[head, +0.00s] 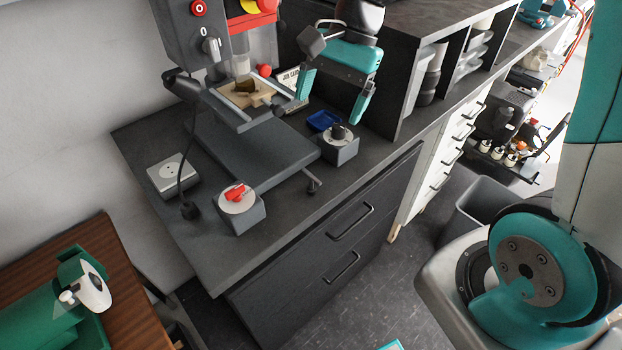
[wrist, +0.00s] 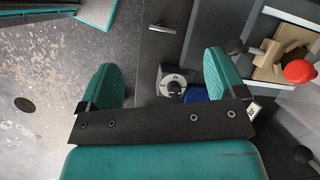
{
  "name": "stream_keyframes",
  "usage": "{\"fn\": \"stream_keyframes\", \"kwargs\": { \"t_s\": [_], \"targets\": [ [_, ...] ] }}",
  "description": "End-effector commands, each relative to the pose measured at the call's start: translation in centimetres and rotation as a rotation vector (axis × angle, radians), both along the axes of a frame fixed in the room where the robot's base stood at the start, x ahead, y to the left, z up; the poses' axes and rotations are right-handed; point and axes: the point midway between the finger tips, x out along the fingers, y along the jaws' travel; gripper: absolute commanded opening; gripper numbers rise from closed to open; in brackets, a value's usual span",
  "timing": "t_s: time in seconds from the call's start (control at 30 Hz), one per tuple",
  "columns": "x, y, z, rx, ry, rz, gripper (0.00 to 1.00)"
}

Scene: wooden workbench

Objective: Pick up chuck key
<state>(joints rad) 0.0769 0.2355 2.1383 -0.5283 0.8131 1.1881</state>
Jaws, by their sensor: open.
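A small metal T-shaped piece (head: 313,183), which looks like the chuck key, lies on the dark bench near its front edge, beside the drill press base. It also shows in the wrist view (wrist: 162,29), beyond my fingertips at the top. My gripper (head: 331,108) is open and empty, with its fingers spread. In the head view it is above the bench, beyond the T-shaped piece. In the wrist view my gripper (wrist: 161,60) has a finger on each side of a dial block (wrist: 172,82), which shows below and between them. Nothing hides the T-shaped piece.
The drill press (head: 210,50) with its table and wood workpiece (head: 246,93) stands left of my gripper. The dial block (head: 338,150) and a blue tray (head: 323,121) are close by. A red-knobbed block (head: 238,208) sits farther left. A shelf unit (head: 400,80) stands right.

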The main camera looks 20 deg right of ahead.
Motion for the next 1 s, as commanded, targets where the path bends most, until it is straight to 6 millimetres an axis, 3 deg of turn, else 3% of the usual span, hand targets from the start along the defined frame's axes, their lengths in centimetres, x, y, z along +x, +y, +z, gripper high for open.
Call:
{"fn": "stream_keyframes", "kwargs": {
  "t_s": [0.1,0.27,0.7,1.0],
  "targets": [
    [2.4,-2.4,-1.6,-0.013,0.107,-0.235,0.89],
    [3.4,-3.4,-3.0,-0.022,0.17,-0.37,0.89],
    [2.3,-0.1,-11.4,-0.024,0.176,-0.378,0.89],
    [2.0,0.9,-14.0,-0.023,0.171,-0.378,0.89]
  ]
}}
